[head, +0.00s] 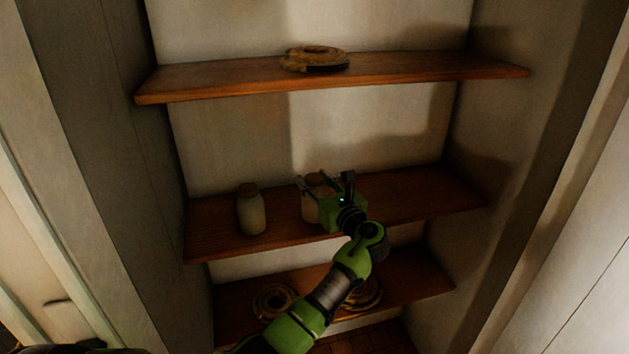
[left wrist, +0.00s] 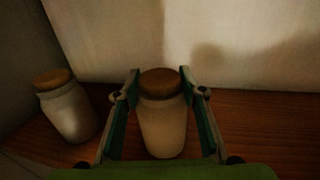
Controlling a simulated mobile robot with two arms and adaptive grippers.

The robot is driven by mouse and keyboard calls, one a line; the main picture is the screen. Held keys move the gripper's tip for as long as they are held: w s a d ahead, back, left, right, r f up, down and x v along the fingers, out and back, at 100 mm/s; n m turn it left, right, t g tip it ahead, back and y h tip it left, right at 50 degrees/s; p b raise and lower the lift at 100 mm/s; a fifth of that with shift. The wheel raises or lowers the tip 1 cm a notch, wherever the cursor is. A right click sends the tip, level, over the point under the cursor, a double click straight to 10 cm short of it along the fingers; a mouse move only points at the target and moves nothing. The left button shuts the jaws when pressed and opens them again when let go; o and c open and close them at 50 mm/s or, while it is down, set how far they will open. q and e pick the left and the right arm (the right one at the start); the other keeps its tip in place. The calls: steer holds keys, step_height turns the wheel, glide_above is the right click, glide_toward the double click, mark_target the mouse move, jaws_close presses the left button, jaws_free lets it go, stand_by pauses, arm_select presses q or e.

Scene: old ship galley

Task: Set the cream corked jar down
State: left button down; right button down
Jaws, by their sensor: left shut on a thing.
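The cream corked jar (left wrist: 162,125) stands upright between the two fingers of my left gripper (left wrist: 161,100) in the left wrist view. My left gripper (head: 326,186) is shut on it, at the middle shelf (head: 420,196) in the head view. The jar (head: 311,205) is partly hidden there by the gripper. It is at the shelf's surface; I cannot tell whether its base touches the wood. My right gripper is not in view.
A second corked jar (head: 251,210) stands to the left on the same shelf, also in the left wrist view (left wrist: 68,110). A rope coil (head: 315,58) lies on the top shelf (head: 420,68). Rope coils (head: 273,300) lie on the bottom shelf. The middle shelf's right part is clear.

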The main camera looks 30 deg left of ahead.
arm_select(q)
steer(key=c, duration=1.3)
jaws_free()
